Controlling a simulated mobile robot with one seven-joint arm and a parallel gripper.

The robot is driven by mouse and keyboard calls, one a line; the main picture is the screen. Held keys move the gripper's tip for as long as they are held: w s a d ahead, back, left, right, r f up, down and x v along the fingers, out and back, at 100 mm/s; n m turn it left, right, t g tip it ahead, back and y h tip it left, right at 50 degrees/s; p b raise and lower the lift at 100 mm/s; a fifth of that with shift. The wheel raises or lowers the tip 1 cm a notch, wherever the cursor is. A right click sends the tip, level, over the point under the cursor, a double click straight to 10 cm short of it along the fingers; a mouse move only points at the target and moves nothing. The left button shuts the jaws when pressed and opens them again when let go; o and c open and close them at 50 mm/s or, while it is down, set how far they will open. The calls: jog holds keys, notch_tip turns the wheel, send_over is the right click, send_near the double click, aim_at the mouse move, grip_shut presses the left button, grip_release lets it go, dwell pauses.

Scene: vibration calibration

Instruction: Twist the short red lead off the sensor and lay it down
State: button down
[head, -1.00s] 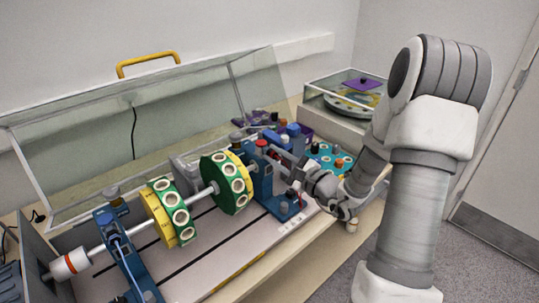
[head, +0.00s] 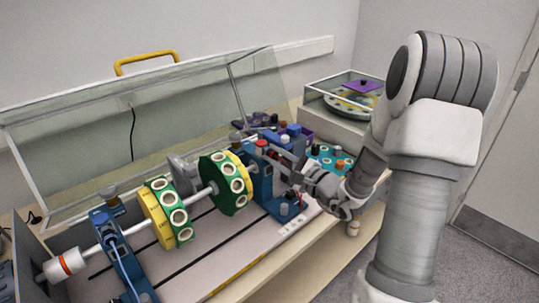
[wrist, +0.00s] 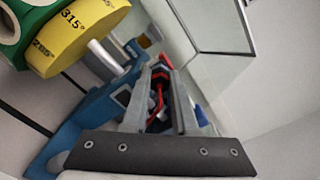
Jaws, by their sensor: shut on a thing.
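The short red lead (wrist: 157,92) shows as a red loop between the fingers in the wrist view. My gripper (wrist: 162,72) is shut on the lead near the far ends of its fingers. In the head view my gripper (head: 280,161) reaches in from the right to the blue bearing stand (head: 262,183) at the right end of the shaft. The sensor is largely hidden behind the fingers, and I cannot tell whether the lead is still joined to it.
Green and yellow discs (head: 230,183) sit on the shaft just left of my gripper. A clear hinged cover (head: 80,140) stands open behind the rig. A teal tray (head: 325,160) with small parts lies behind my wrist. The pale bench edge (head: 270,262) in front is clear.

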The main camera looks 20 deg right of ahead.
jog(key=shift+n+b, duration=2.1)
jog(key=shift+b, duration=1.05)
dwell(0.8)
jog(key=shift+n+b, duration=2)
jog(key=shift+b, duration=1.6)
dwell(0.4)
